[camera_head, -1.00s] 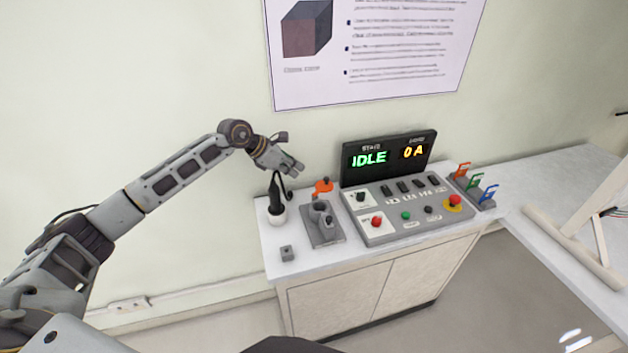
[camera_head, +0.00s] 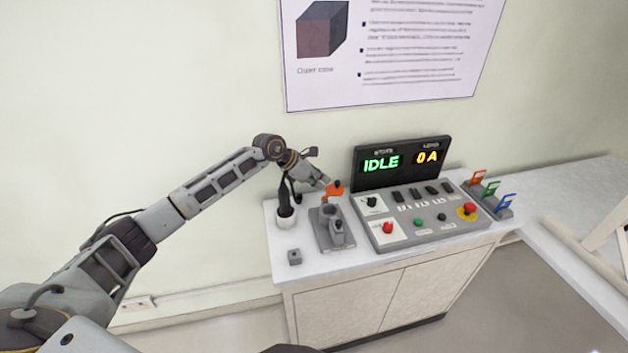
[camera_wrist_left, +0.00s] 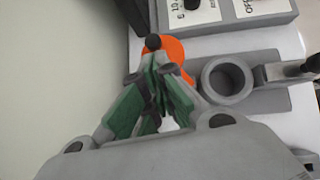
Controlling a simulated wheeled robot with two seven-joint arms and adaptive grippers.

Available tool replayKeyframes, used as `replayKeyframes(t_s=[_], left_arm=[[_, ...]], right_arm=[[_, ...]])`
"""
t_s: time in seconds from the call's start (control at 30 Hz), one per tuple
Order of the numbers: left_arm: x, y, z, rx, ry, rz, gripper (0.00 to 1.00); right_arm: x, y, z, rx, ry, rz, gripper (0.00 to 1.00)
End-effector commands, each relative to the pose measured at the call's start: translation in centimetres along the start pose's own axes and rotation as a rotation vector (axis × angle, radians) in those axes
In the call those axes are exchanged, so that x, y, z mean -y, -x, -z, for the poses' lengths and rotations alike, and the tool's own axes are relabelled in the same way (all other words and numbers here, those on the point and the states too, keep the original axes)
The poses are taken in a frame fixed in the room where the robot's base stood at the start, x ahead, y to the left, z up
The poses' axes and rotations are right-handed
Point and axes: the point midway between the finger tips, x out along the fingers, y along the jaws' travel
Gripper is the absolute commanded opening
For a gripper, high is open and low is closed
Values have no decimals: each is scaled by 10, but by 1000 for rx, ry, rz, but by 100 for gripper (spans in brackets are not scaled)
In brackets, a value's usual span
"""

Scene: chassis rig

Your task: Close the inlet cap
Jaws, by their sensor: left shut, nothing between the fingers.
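The orange inlet cap (camera_head: 335,191) stands raised at the back of a grey fixture (camera_head: 324,239) on the cabinet top. The fixture's round inlet (camera_head: 328,211) is uncovered. My left gripper (camera_head: 326,183) is shut and empty, right beside the cap. In the left wrist view, the fingertips (camera_wrist_left: 162,68) overlap the cap (camera_wrist_left: 176,50) and partly hide it. I cannot tell whether they touch it. My right gripper is out of view.
A control panel (camera_head: 430,215) with an IDLE display (camera_head: 380,163) stands right of the fixture. The wall is close behind.

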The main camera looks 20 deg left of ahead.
Motion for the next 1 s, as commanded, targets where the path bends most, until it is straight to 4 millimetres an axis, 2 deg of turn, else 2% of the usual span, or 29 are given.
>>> replayKeyframes(t_s=[0.1, 0.3, 1.0], left_arm=[[0, -12, 0, 2, 0, 1, 0], [0, -22, 0, 2, -1, -1, 0], [-4, -19, 5, -1, -5, 5, 0]], right_arm=[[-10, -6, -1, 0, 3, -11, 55], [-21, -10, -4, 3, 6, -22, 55], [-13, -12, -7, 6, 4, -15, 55]])
